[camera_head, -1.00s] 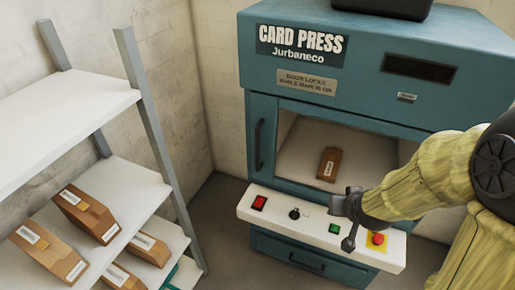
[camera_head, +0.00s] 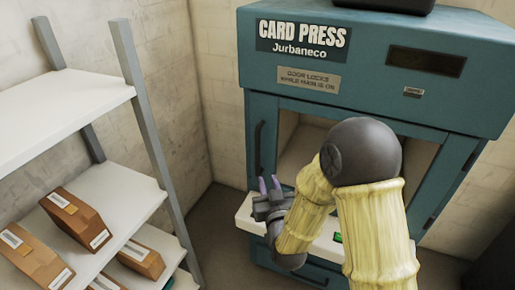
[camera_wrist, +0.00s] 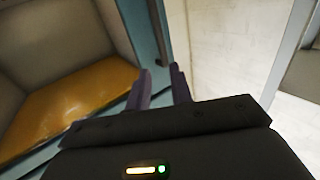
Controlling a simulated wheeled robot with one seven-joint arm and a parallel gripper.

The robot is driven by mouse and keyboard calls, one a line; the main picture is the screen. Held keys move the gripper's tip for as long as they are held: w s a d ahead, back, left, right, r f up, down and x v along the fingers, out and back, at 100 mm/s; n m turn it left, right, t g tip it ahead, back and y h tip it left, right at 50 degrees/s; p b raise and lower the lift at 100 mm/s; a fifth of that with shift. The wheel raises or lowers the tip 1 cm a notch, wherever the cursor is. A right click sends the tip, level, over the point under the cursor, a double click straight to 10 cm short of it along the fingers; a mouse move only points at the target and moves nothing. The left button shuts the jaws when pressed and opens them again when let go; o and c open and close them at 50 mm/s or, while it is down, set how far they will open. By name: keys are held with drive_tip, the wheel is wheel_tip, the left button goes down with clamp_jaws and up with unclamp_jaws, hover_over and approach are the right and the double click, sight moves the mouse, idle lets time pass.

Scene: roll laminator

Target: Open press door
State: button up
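The teal card press (camera_head: 400,105) has its door (camera_head: 285,108) shut, with a large window in it. A dark vertical handle (camera_head: 260,148) is on the door's left side. My gripper (camera_head: 270,185) is just below the handle, over the left part of the white control panel (camera_head: 246,212). Its two purple fingers stand apart with nothing seen between them. In the wrist view, the fingers (camera_wrist: 160,85) point toward the teal door edge. A dark bar there (camera_wrist: 159,40), likely the handle, lies beyond the gap. My arm hides much of the window and panel.
A green button (camera_head: 338,238) shows on the panel. A sign (camera_head: 308,79) says the door locks while main is on. The dark display (camera_head: 425,66) shows no readout. A shelf rack (camera_head: 75,100) with brown boxes (camera_head: 75,218) stands left, with a floor gap between.

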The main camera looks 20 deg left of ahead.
sight(258, 148)
drive_tip(key=p+x, duration=0.3)
drive_tip(key=x, duration=1.4)
drive_tip(key=shift+w+a+p, duration=0.1)
drive_tip(key=shift+w+p, duration=0.05)
drive_tip(key=shift+p, duration=0.15)
drive_tip(key=shift+c, duration=0.2)
clamp_jaws()
